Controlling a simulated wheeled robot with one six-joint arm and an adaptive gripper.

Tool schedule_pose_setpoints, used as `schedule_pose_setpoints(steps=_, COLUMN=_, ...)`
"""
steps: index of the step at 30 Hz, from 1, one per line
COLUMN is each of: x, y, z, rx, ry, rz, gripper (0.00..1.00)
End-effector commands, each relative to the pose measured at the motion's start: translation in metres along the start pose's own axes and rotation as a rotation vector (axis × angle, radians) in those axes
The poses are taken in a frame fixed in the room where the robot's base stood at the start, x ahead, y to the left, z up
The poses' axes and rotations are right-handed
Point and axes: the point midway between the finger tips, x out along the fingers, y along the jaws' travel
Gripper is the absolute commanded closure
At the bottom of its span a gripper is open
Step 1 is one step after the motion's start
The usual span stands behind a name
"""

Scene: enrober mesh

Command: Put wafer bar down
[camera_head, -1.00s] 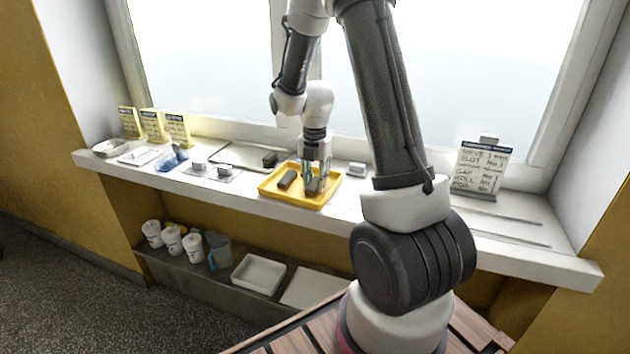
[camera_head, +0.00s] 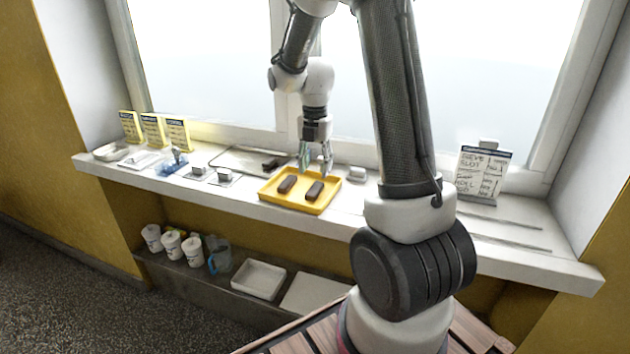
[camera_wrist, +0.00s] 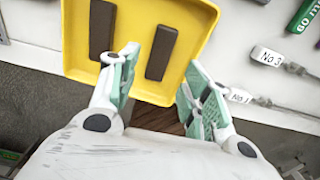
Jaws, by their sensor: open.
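Two brown wafer bars lie side by side, apart, in the yellow tray (camera_head: 267,197) on the white sill. In the head view the left wafer bar (camera_head: 287,184) and the right wafer bar (camera_head: 314,190) both lie flat. In the wrist view one bar (camera_wrist: 161,52) lies just beyond the fingers and the other bar (camera_wrist: 102,28) is to its left. My gripper (camera_head: 316,172) is open and empty, above the back of the tray near the right bar. Its green-padded fingers (camera_wrist: 158,95) stand apart in the wrist view with nothing between them.
A white board with a dark item (camera_head: 272,163) lies left of the tray, and a small pale block (camera_head: 357,174) lies right. A sign (camera_head: 483,172) stands further right; yellow cards (camera_head: 152,129) stand far left. A lower shelf holds cups (camera_head: 172,244) and a white tray (camera_head: 258,279).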

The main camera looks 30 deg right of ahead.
Motion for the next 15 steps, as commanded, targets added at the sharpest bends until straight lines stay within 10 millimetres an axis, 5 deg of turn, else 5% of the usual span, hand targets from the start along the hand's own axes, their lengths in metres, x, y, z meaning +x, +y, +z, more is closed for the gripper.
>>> schedule_pose_setpoints(steps=11, x=-0.056, y=-0.001, z=-0.002, rx=0.025, ry=-0.005, rz=0.005, gripper=0.52)
schedule_pose_setpoints(steps=15, x=-0.084, y=-0.014, z=-0.022, rx=0.243, ry=-0.029, rz=0.039, gripper=0.52)
